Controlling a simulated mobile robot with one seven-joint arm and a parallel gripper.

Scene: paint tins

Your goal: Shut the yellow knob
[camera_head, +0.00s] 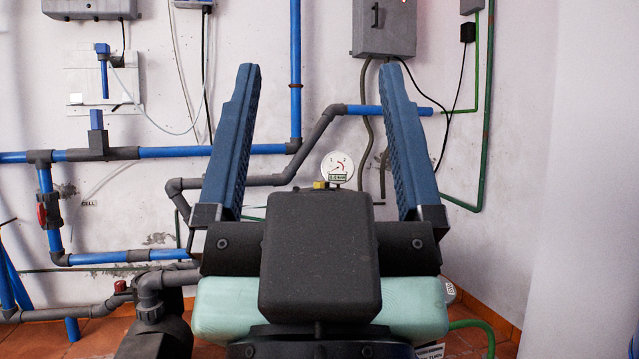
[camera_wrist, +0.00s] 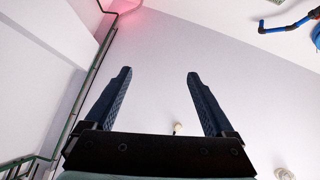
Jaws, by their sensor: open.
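My gripper (camera_head: 318,72) is open and empty, with its two blue fingers pointing up and spread wide. It also shows open in the wrist view (camera_wrist: 158,75), against bare white wall or ceiling. A small yellow part (camera_head: 320,185) shows just above my gripper's dark body, beside a round white gauge (camera_head: 338,167). It is mostly hidden behind that body, so I cannot tell whether it is the knob or how it is turned. It lies between the fingers in the picture, apart from them.
Blue and grey pipes (camera_head: 175,151) run along the white wall. A red valve handle (camera_head: 42,214) sits on the left pipe. A grey electrical box (camera_head: 384,28) hangs above. Green conduit (camera_head: 484,120) runs down the right. The wall at far right is bare.

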